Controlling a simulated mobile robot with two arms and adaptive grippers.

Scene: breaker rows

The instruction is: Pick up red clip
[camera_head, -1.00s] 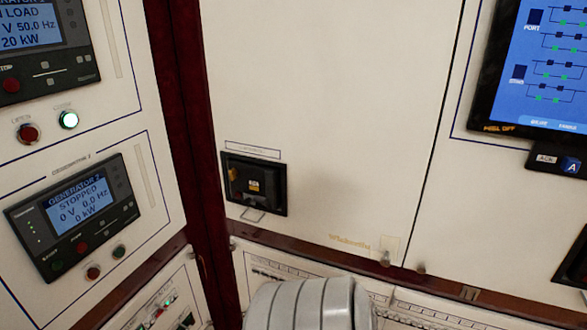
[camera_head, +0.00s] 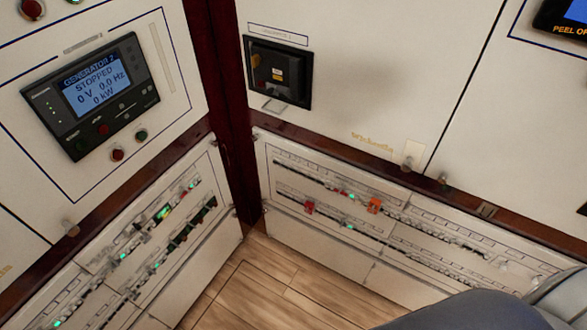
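A small red clip-like piece (camera_head: 309,207) sits on the lower breaker row of the right-hand low panel. A larger orange-red piece (camera_head: 374,205) sits on the upper row of the same panel, to its right. Both are small in the picture, so I cannot tell which is the red clip or how either is fastened. Neither gripper is in view. A dark grey rounded part of my own body fills the bottom right corner.
The breaker panel (camera_head: 330,250) on the right meets the left breaker panel (camera_head: 190,280) at a corner. Wooden floor (camera_head: 265,285) lies clear below. Above are the generator 2 display (camera_head: 92,95) and a dark recessed breaker unit (camera_head: 278,72). Small knobs stick out from the panel edges.

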